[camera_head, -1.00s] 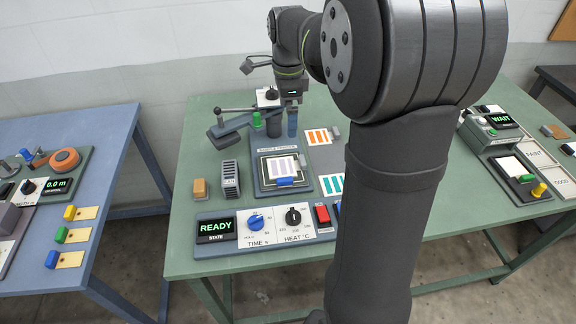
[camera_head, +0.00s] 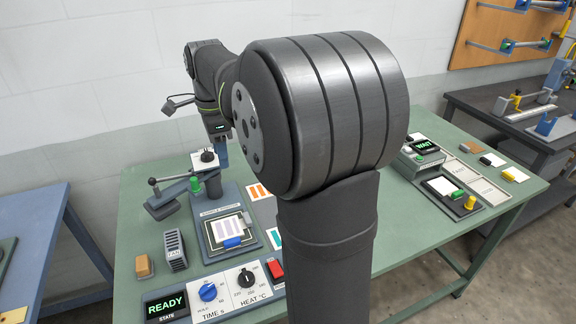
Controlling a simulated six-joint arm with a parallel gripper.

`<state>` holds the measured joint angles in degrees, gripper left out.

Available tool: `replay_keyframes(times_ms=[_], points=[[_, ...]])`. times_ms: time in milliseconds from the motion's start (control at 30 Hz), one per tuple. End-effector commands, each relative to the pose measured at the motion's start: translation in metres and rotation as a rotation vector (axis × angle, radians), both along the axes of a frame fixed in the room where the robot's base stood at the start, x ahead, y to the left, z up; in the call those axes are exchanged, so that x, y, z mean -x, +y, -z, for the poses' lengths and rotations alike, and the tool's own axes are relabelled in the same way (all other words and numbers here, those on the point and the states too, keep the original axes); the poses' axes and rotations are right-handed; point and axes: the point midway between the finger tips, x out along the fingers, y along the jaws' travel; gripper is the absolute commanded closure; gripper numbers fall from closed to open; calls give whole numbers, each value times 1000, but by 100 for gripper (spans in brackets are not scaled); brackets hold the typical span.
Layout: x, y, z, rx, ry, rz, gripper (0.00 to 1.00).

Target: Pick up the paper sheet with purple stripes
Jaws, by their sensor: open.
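The paper sheet with purple stripes (camera_head: 228,229) lies flat on the bed of the blue-grey sample press (camera_head: 207,252). A blue tab (camera_head: 232,243) covers part of its front edge, and a grey block sits by its right edge. My gripper (camera_head: 221,158) is open and empty, pointing down behind the press, well away from the sheet. One finger shows; the other is hidden or hard to make out.
A fan (camera_head: 175,250) and a tan block (camera_head: 144,266) stand left. The control panel (camera_head: 225,290) is in front. A second station (camera_head: 440,180) stands right.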

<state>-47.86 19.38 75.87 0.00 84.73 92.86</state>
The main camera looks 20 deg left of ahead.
Motion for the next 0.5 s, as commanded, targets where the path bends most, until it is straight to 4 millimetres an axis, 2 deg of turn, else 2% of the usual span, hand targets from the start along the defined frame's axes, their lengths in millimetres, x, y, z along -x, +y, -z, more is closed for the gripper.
replay_keyframes(times_ms=[333, 500], points=[[-1, -1, 1, 0, 0, -22, 58], [-5, -6, 8, 1, 1, -214, 58]])
